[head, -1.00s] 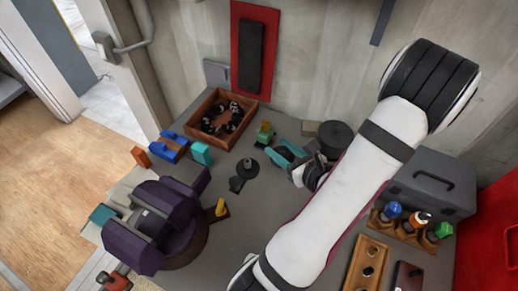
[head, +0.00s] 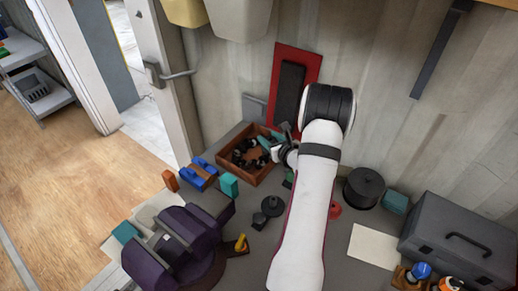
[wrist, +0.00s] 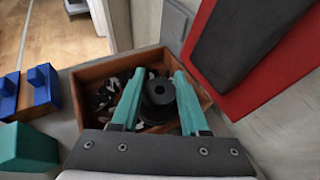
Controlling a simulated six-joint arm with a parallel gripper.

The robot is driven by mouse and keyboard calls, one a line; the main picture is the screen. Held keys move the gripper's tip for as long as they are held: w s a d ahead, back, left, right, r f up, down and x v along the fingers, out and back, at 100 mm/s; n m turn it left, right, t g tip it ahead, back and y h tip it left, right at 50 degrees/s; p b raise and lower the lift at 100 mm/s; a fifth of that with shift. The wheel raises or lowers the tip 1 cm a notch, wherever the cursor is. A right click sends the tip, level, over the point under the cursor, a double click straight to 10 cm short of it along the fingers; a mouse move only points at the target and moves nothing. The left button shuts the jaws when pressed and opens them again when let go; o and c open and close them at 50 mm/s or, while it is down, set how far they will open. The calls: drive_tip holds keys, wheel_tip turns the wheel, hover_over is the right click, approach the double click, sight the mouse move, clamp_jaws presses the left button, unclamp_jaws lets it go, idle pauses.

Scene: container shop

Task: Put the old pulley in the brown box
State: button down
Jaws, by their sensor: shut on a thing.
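The old pulley (wrist: 158,98) is a dark, round, stepped piece with a hole in its middle. My gripper (wrist: 157,84) has its two teal fingers shut on it in the wrist view. The brown box (head: 262,178) is an open wooden tray at the back of the table, with several dark parts inside. In the wrist view its rim (wrist: 98,68) runs behind and around the pulley, which appears over the box opening. My gripper (head: 273,142) is at the box's right side in the head view, where the pulley is hard to make out.
Left of the box are blue blocks (head: 203,172), a teal block (head: 229,186) and an orange block (head: 171,180). A red panel (head: 313,62) is on the wall behind. A black drum (head: 364,188) and grey toolbox (head: 460,240) stand to the right.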

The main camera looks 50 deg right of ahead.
sight(260, 155)
drive_tip(key=w+f, duration=0.2)
drive_tip(key=w, duration=0.1)
drive_tip(key=shift+a, duration=0.2)
wheel_tip(260, 155, down, 4)
drive_tip(key=shift+w, duration=0.15)
drive_tip(key=shift+f, duration=0.15)
drive_tip(key=shift+c, duration=2)
unclamp_jaws()
